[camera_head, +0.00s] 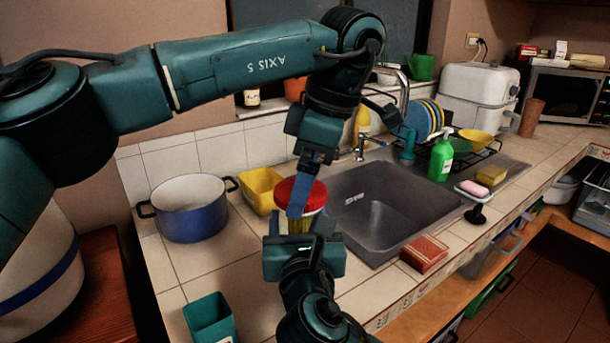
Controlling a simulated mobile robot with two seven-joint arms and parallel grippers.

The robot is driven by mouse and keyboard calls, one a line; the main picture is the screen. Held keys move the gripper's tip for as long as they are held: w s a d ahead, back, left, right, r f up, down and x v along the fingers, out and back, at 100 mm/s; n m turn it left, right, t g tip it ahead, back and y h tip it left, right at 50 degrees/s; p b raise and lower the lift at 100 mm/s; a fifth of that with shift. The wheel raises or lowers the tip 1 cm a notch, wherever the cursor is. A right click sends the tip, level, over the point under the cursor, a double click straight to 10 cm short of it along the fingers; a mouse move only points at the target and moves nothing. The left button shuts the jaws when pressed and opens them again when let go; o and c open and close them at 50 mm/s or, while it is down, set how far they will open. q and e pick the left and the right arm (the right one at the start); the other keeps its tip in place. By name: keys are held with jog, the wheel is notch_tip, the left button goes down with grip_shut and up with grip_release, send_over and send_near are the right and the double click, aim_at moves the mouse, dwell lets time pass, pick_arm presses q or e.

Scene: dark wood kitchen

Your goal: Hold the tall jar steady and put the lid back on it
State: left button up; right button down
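The tall jar (283,226) stands upright on the tiled counter, left of the sink, with pale yellow contents; most of it is hidden behind the grippers. The red lid (316,197) is at the jar's mouth; I cannot tell whether it is seated or just above. My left gripper (298,207) points down from above, with one blue finger across the lid's front; it looks shut on the lid, the other finger hidden. My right gripper (296,238) reaches in from the front and looks shut on the jar's body, its fingers at the jar's sides.
A blue pot (190,222) and a yellow container (260,190) stand left of the jar. The sink (385,215) is to the right. A teal container (210,318) is at the front left, and a red-brown box (424,253) lies in front of the sink.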

pick_arm(q)
jog(key=v, duration=1.2)
dwell(0.3)
pick_arm(e)
jog(key=shift+c, duration=1.4)
grip_release()
pick_arm(q)
jog(key=shift+w, duration=0.1)
pick_arm(e)
jog(key=shift+s, duration=0.1)
pick_arm(q)
jog(key=shift+f, duration=0.1)
pick_arm(e)
jog(key=s, duration=1.3)
jog(key=shift+d, duration=0.45)
